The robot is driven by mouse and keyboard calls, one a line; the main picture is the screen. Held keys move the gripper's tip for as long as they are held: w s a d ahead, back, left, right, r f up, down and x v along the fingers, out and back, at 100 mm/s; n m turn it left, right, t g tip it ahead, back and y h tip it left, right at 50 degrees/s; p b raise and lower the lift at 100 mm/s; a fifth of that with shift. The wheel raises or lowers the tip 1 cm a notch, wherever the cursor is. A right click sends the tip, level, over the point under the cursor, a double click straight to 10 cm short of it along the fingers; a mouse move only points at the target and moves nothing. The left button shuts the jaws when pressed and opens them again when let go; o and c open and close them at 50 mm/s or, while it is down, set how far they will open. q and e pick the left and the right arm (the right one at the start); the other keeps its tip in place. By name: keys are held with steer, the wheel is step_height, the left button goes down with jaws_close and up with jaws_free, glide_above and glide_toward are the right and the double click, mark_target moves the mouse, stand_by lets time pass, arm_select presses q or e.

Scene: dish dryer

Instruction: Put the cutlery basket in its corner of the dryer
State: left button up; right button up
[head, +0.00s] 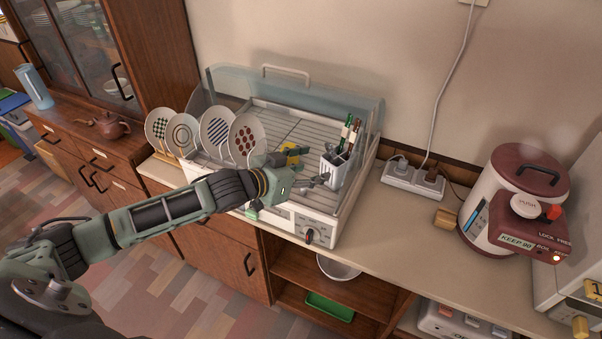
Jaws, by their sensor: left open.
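The dish dryer (326,228) stands on the counter with a wire rack (290,122) inside and its clear lid raised at the back. The white cutlery basket (337,172) stands upright at the dryer's right side, near the front, with green, red and dark handles poking out. My left gripper (311,166) reaches over the dryer's front edge from the left. Its fingers are apart, just left of the basket, and nothing is between them. I cannot tell whether a finger touches the basket. The basket's underside is hidden. My right gripper is out of view.
Several patterned plates (246,138) stand in a row at the dryer's left. A power strip (412,179) and a red-and-white kettle-like appliance (497,222) are to the right. The counter (400,225) between is mostly clear. A teapot (112,126) sits far left.

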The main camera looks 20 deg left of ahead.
arm_select(q)
steer(key=v, duration=0.3)
steer(key=shift+s+r, duration=0.1)
steer(key=shift+s, duration=0.1)
stand_by(1.0)
